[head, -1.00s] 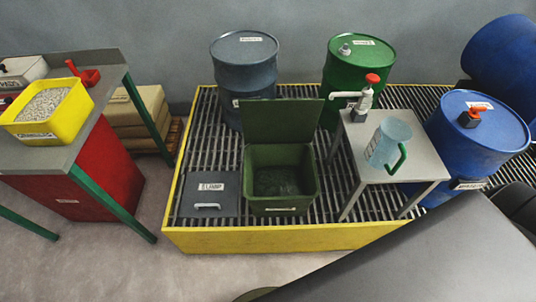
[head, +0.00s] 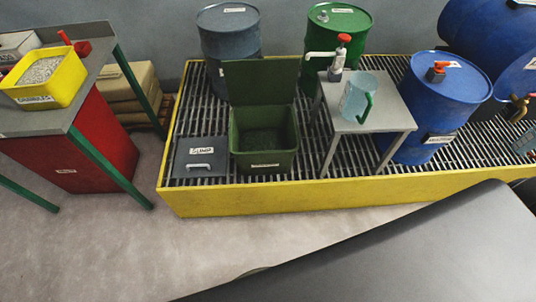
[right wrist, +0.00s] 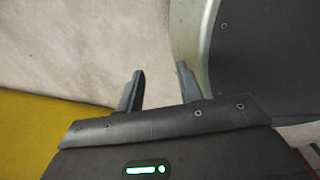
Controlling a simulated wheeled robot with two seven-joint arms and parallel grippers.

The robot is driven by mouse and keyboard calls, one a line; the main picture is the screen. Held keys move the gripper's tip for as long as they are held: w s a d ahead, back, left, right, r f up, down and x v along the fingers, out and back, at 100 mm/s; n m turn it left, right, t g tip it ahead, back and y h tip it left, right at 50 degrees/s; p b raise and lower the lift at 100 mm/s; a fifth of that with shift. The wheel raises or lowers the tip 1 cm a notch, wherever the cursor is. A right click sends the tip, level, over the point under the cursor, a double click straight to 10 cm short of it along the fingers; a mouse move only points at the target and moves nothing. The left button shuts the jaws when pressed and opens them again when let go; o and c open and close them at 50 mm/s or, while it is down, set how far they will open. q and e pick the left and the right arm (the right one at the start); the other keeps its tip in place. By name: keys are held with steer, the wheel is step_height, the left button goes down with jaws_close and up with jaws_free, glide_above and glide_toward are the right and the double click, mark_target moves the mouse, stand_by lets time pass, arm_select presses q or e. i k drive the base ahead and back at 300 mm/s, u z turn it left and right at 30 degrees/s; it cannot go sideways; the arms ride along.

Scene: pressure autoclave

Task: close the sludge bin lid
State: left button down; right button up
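The green bin (head: 264,163), which I take to be the sludge bin, stands on the grated platform with its top open and dark contents showing. Its green lid (head: 261,92) stands upright at the back of the opening. A pale label on the bin's front is too small to read. My right gripper (right wrist: 160,70) is open and empty in the right wrist view, with pale floor beyond its fingers. Neither gripper shows in the head view, and my left gripper is not seen.
Drums stand behind and right. The platform's yellow edge (head: 330,193) runs along the front; open floor (head: 240,235) lies before it.

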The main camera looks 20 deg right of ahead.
mark_target(260, 80)
steer(key=z, duration=0.55)
steer(key=i, duration=0.5)
steer(key=z, duration=0.4)
